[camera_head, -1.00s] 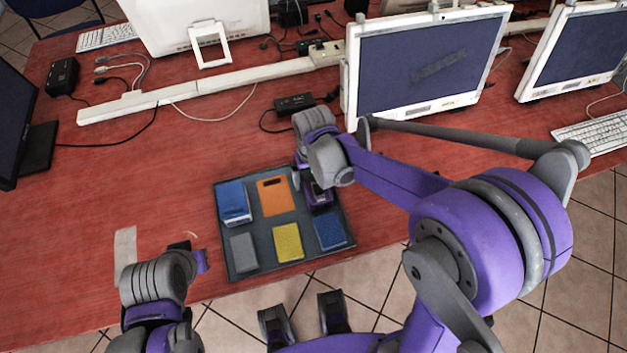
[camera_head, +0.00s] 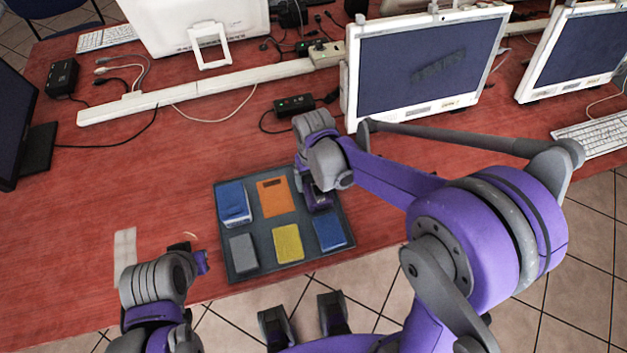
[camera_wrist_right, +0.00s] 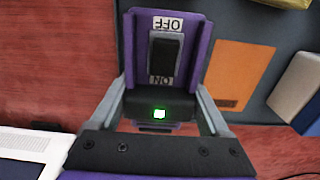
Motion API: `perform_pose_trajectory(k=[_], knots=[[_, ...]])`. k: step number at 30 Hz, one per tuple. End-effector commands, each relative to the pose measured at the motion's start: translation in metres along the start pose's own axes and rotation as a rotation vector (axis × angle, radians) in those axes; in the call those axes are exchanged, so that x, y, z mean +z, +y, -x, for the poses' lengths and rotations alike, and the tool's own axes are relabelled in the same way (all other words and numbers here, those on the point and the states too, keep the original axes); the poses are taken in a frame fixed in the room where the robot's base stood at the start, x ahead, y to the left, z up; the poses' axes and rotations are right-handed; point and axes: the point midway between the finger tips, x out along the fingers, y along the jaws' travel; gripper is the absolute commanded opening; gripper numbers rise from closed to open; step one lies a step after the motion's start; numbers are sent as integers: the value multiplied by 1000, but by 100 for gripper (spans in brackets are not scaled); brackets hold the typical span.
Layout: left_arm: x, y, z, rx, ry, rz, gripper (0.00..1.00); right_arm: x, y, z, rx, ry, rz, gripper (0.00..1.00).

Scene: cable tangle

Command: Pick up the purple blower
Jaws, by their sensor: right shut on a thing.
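The purple blower (camera_head: 318,203) is at the upper right of the dark tray (camera_head: 228,272) in the head view, partly hidden by my right gripper. In the right wrist view the blower (camera_wrist_right: 193,60) shows a black switch marked OFF and ON and a lit green light. My right gripper (camera_wrist_right: 163,105) is shut on it, with a grey finger against each side. I cannot tell whether the blower touches the tray. My left gripper (camera_head: 201,262) is left of the tray over the table's front edge, and its jaws do not show clearly.
The tray also holds a blue box (camera_head: 234,204), an orange piece (camera_head: 275,197), a grey block (camera_head: 243,254), a yellow block (camera_head: 288,243) and a blue sponge-like block (camera_head: 329,232). A white-framed monitor (camera_head: 415,70) and black adapter (camera_head: 294,105) stand behind.

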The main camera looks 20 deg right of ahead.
Motion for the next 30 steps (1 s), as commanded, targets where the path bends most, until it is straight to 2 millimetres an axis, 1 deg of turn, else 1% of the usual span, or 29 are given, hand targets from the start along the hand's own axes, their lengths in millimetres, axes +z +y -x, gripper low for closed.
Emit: perform_pose_trajectory(k=[2, 5, 8, 12, 15, 18, 23, 29, 30], knots=[[0, 0, 0, 0, 0, 0, 0, 0, 0, 2, 0, 0, 0, 2], [-1, 0, 2, 0, 1, 0, 0, 0, 0, 12, 0, 0, 0, 2], [-3, 0, 4, 0, 2, 0, 0, 0, 0, 30, 0, 0, 0, 2], [-5, 0, 7, 0, 3, 0, 0, 0, 0, 59, 0, 0, 0, 2], [-6, 0, 9, 0, 4, 0, 0, 0, 0, 78, 0, 0, 0, 2], [-7, 0, 10, 0, 4, 0, 0, 0, 0, 91, 0, 0, 0, 2], [-7, 0, 10, 0, 5, 0, 0, 0, 0, 100, 0, 0, 0, 2], [-7, 0, 10, 0, 4, 0, 0, 0, 0, 100, 0, 0, 0, 2], [-7, 0, 10, 0, 4, 0, 0, 0, 0, 100, 0, 0, 0, 78]])
